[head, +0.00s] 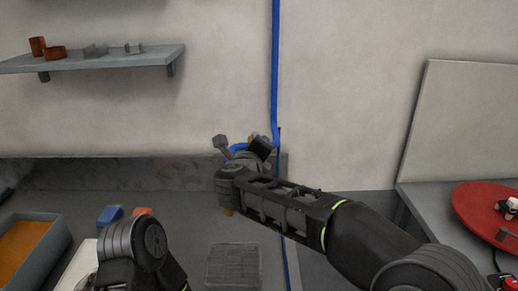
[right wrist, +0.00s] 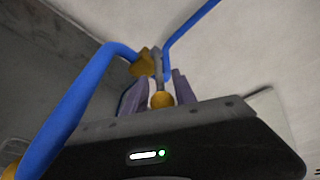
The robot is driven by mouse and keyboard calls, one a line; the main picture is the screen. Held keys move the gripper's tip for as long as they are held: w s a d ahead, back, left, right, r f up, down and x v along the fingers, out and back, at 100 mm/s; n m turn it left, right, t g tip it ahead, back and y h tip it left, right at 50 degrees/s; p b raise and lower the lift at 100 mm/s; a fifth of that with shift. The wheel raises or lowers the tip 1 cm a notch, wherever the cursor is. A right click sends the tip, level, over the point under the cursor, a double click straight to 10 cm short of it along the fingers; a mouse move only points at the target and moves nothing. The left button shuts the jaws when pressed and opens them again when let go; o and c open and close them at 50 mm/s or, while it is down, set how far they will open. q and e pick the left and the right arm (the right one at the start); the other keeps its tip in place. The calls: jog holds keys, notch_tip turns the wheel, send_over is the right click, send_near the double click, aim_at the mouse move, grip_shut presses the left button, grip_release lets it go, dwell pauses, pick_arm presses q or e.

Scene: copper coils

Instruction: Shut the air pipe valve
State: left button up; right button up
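A blue air pipe (head: 275,70) runs down the wall in the head view and bends near my right gripper (head: 258,147). In the right wrist view the blue pipe (right wrist: 82,95) meets a brass fitting (right wrist: 143,62) with a thin grey metal part, and a round brass end (right wrist: 162,100) is nearer. The two fingers of my right gripper (right wrist: 158,92) stand apart, one on each side of these parts. I cannot tell whether they touch. The valve is mostly hidden by my right arm in the head view. My left arm shows at the bottom left, its fingers out of sight.
A shelf (head: 100,58) with small copper and grey pieces hangs at the upper left. A red disc (head: 475,205) lies on the right bench.

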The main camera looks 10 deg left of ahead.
jog(key=shift+s, duration=0.1)
